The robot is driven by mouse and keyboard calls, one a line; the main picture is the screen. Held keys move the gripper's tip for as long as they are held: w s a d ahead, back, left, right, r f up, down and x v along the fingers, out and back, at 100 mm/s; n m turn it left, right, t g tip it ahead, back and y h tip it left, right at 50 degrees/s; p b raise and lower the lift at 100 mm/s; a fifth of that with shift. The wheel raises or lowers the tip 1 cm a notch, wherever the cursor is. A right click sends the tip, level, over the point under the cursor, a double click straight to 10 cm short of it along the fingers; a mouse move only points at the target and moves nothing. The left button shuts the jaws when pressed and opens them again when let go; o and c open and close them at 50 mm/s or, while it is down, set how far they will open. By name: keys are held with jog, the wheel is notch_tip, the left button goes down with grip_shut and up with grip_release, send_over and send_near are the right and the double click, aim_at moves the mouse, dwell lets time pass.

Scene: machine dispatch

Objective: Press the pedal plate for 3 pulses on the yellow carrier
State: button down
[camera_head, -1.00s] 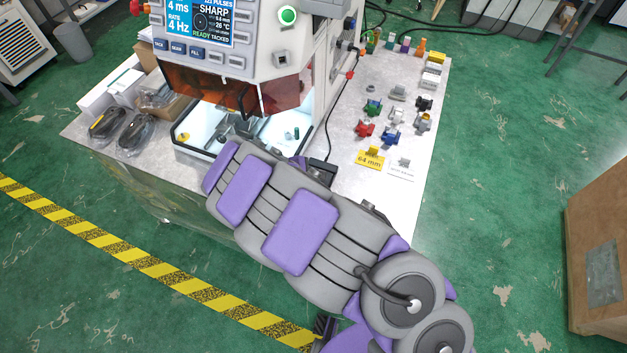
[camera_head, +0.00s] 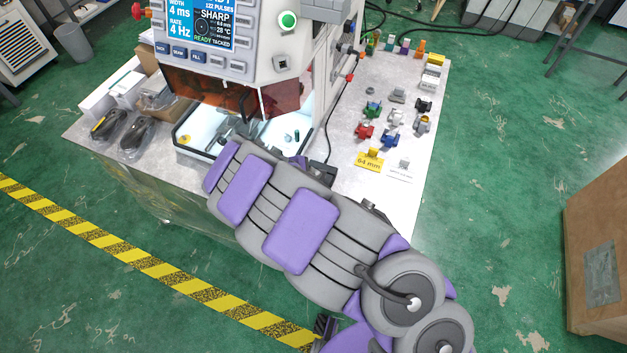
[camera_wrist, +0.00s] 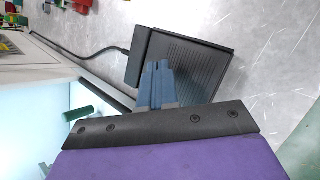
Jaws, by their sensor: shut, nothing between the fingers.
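The pedal plate (camera_wrist: 193,68), a dark ribbed plate with a black block and cable at one end, lies on the bench in the wrist view. In the head view part of the dark pedal (camera_head: 320,170) shows behind my arm. My gripper (camera_wrist: 157,67) is shut and empty, its blue-grey fingertips over the plate's near edge. Whether they touch it I cannot tell. In the head view my arm hides the fingers. A small yellow piece (camera_head: 373,152) stands by the yellow "64 mm" card; I cannot tell if it is the yellow carrier.
The machine's screen (camera_head: 205,27) reads 122 pulses, READY and TACKED. Its lit chamber (camera_head: 205,128) is left of my gripper. Several coloured parts stand on the right of the bench (camera_head: 420,175). Bagged black items (camera_head: 136,133) lie at the left.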

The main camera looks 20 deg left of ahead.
jog(key=shift+r, duration=0.3)
jog(key=shift+w+r+p, duration=0.15)
jog(key=shift+r+p, duration=0.95)
jog(key=shift+r, duration=0.15)
jog(key=shift+w+r+p, duration=0.15)
jog(key=shift+r+p, duration=0.9)
jog(key=shift+r, duration=0.2)
dwell(0.5)
